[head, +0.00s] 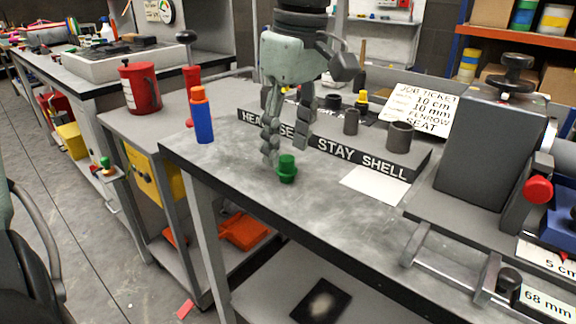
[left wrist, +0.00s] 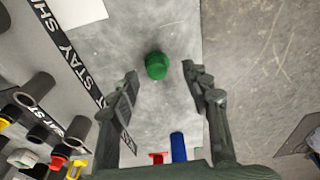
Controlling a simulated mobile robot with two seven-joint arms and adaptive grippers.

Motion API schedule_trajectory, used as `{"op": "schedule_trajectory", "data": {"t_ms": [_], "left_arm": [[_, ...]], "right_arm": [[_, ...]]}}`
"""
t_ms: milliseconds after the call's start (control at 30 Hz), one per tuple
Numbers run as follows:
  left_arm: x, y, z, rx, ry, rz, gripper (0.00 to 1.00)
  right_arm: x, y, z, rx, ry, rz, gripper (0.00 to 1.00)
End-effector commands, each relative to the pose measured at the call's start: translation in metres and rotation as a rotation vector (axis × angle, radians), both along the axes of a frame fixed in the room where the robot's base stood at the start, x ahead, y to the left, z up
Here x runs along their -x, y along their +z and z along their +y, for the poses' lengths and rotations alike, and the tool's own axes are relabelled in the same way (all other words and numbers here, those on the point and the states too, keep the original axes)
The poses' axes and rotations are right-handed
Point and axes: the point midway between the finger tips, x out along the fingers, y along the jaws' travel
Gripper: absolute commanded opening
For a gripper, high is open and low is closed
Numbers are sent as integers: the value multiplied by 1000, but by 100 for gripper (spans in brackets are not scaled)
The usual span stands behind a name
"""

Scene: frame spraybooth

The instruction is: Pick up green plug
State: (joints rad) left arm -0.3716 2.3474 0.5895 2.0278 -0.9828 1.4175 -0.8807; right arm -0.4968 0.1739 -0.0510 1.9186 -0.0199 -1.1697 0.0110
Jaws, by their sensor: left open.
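The green plug (head: 287,168) stands on the grey bench top near its front edge, in front of the labelled strips. In the left wrist view the green plug (left wrist: 157,66) lies ahead of and between the fingertips, with no finger touching it. My left gripper (head: 285,150) points down, open and empty, with its fingers just behind the plug. It also shows in the left wrist view (left wrist: 160,72), its two fingers spread apart. My right gripper is in neither view.
A blue cylinder with an orange top (head: 203,120) stands at the bench's left corner. A STAY SHELL strip (head: 360,158) and grey cylinders (head: 400,137) are behind right. A white card (head: 376,185) lies to the right, before a large grey machine (head: 490,150).

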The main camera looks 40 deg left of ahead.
Motion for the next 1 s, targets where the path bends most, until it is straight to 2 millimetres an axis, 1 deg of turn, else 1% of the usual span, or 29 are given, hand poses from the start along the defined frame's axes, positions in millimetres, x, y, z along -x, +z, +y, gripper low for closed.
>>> {"op": "schedule_trajectory", "data": {"t_ms": [33,100,200,300,500,800,1000], "left_arm": [[0,-9,1,2,1,6,48],[-2,-20,2,2,1,5,48],[-2,-30,3,1,0,3,48],[-2,-35,4,1,1,0,48],[-2,-35,4,1,2,0,48],[-2,-35,4,1,2,0,11],[-2,-35,4,1,2,0,10]], "right_arm": [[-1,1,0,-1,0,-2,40],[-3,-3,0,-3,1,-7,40],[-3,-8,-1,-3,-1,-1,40],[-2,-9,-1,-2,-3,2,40],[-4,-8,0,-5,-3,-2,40],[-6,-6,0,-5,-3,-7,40],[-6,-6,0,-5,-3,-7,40]]}}
